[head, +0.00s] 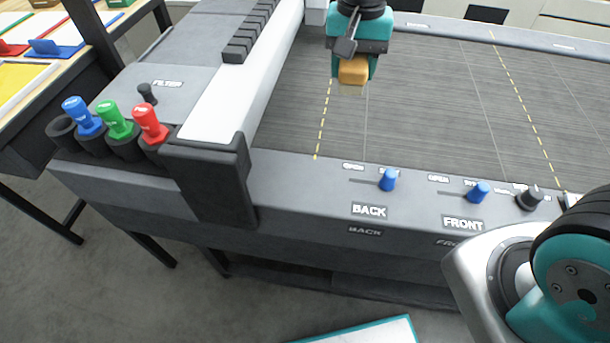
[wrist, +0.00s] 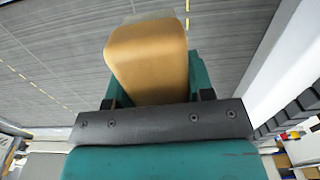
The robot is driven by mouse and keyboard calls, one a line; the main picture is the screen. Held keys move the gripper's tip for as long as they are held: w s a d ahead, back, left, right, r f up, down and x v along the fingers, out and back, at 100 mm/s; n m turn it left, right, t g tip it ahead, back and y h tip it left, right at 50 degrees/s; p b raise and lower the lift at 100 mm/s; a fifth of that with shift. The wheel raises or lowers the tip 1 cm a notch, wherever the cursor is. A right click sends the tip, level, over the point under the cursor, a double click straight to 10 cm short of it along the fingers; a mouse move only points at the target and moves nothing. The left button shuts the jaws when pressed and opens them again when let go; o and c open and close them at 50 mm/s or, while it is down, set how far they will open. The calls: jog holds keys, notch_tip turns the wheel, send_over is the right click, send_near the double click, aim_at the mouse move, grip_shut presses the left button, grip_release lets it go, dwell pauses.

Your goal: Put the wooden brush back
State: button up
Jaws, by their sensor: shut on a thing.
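The wooden brush (head: 353,71) is a tan block with pale bristles at its lower edge. My gripper (head: 352,66) is shut on it and holds it over the grey lined bed of the machine, near the white beam. In the wrist view the brush (wrist: 148,60) stands out between the teal fingers, its bristle end partly out of sight. I cannot tell the exact height of the brush above the bed.
A holder (head: 62,131) at the left has one empty cup beside blue, green and red handled tools (head: 116,120). A white beam (head: 232,95) crosses the machine. Blue knobs labelled BACK (head: 388,180) and FRONT (head: 477,192) line the front edge. The grey bed (head: 430,110) is clear.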

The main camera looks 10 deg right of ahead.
notch_tip(320, 180, up, 5)
jog(key=b, duration=0.3)
send_over(305, 175)
notch_tip(305, 175, down, 20)
jog(key=shift+r, duration=0.15)
jog(key=o, duration=1.2)
